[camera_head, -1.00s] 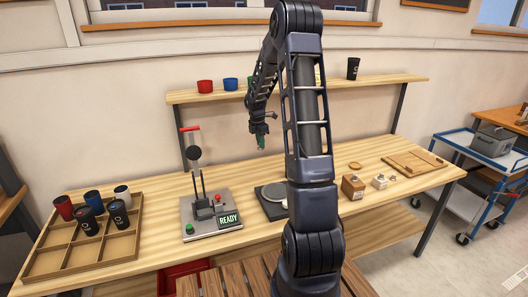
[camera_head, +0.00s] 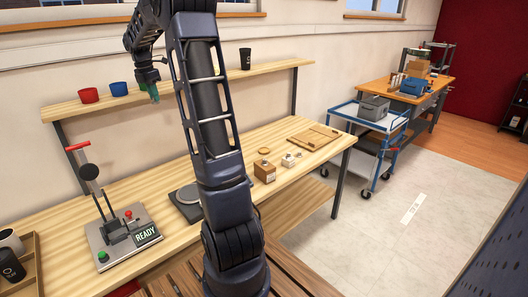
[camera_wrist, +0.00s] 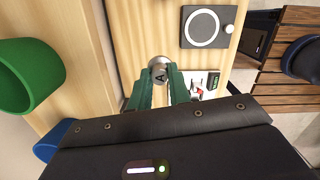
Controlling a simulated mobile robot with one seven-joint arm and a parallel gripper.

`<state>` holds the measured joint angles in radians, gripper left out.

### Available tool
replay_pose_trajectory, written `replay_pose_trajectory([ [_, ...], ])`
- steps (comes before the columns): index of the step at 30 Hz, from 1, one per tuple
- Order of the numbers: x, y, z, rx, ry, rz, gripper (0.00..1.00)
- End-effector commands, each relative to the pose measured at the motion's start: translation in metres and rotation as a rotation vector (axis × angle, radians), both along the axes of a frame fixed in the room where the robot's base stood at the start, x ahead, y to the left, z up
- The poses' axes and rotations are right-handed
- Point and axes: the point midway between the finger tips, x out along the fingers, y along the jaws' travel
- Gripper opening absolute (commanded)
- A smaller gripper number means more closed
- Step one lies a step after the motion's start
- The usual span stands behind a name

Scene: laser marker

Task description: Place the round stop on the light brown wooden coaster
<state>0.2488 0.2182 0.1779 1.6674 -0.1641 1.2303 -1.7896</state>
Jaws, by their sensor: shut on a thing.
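My gripper (camera_wrist: 160,88) has green fingers shut on the round stop (camera_wrist: 160,70), a small grey round piece with a dark face marked with a letter, in the wrist view. In the head view my gripper (camera_head: 153,92) hangs high, around the level of the wall shelf; the stop is too small to make out there. A small round light brown disc, which looks like the wooden coaster (camera_head: 264,151), lies on the workbench right of my arm, behind a wooden block. My gripper is well away from it, up and to the left.
The marking press (camera_head: 122,238) with a READY sign stands left on the bench (camera_head: 235,145). A dark plate with a pale disc (camera_head: 188,194) is beside my arm. The wooden block (camera_head: 265,172), small pale blocks (camera_head: 290,159) and wooden board (camera_head: 314,138) are rightward. Cups stand on the shelf (camera_head: 200,81).

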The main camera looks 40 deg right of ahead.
Motion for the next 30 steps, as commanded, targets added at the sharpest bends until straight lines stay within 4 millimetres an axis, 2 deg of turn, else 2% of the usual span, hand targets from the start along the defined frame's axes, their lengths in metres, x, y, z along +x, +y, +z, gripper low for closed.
replay_pose_trajectory([
  [3,0.000,0.000,0.026,-0.001,-0.002,0.000,0.00],
  [7,0.000,0.000,0.050,-0.001,-0.002,0.000,0.00],
  [14,0.017,-0.050,0.050,0.003,0.000,-0.069,0.00],
  [20,0.032,-0.114,0.054,0.005,-0.001,-0.156,0.00],
  [25,0.040,-0.188,0.057,0.008,-0.002,-0.250,0.00],
  [30,0.039,-0.262,0.058,0.008,-0.003,-0.345,0.00],
])
